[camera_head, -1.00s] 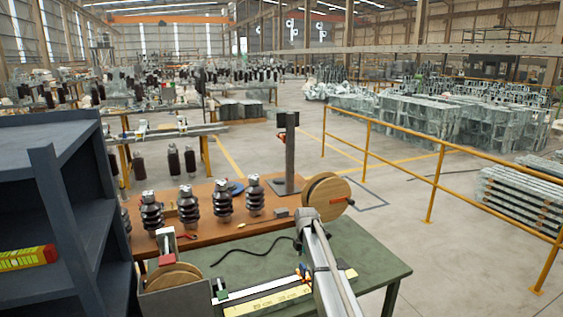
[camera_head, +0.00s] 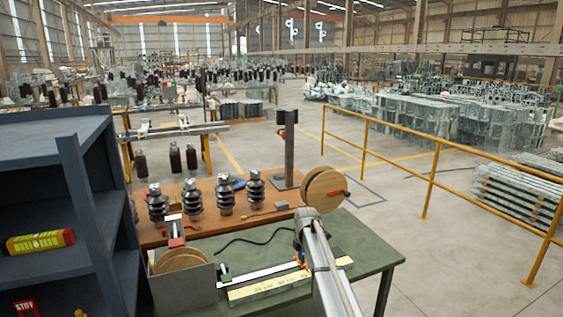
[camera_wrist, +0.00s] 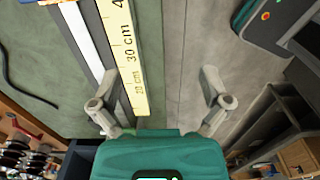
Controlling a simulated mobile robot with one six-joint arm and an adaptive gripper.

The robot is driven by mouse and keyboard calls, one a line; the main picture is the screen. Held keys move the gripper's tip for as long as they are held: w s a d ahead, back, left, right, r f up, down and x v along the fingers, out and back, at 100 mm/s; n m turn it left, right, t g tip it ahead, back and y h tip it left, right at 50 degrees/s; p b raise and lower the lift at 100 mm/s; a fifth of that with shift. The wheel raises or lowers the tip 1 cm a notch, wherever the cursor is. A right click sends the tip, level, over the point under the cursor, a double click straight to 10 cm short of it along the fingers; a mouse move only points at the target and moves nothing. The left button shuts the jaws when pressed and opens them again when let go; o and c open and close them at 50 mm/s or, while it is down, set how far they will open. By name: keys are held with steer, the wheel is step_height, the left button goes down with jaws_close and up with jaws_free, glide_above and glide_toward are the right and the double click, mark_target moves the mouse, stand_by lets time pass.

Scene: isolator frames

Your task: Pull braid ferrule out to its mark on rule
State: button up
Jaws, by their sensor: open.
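The yellow rule (camera_head: 266,288) lies along the front of the green table, beside a white strip (camera_head: 262,273). A small green piece (camera_head: 226,278) sits at the strip's left end, by the grey reel box; I cannot tell surely whether it is the braid ferrule. Small orange and blue parts (camera_head: 302,260) are near the strip's right end. My arm hides the gripper in the head view.
A grey box (camera_head: 185,285) holds a wooden reel (camera_head: 182,260) at the table's left. A dark blue shelf (camera_head: 75,180) stands close on the left. A black cable (camera_head: 250,241) lies behind the rule. Insulators (camera_head: 225,198) and another reel (camera_head: 323,190) stand on the brown bench.

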steer(key=s+d+f+m+b, duration=0.3)
steer(key=s+m, duration=0.4)
steer(key=s, duration=0.4)
steer(key=s+d+f+m+b, duration=0.2)
steer(key=s+m, duration=0.6)
steer(key=s, duration=0.4)
steer(key=s+d+f+m+b, duration=0.3)
steer(key=s+f+m+b, duration=0.2)
steer(key=s, duration=0.6)
steer(key=m, duration=0.2)
steer(key=shift+s+d+m, duration=0.25)
steer(key=shift+d+m, duration=0.05)
steer(key=shift+d, duration=0.05)
stand_by(0.6)
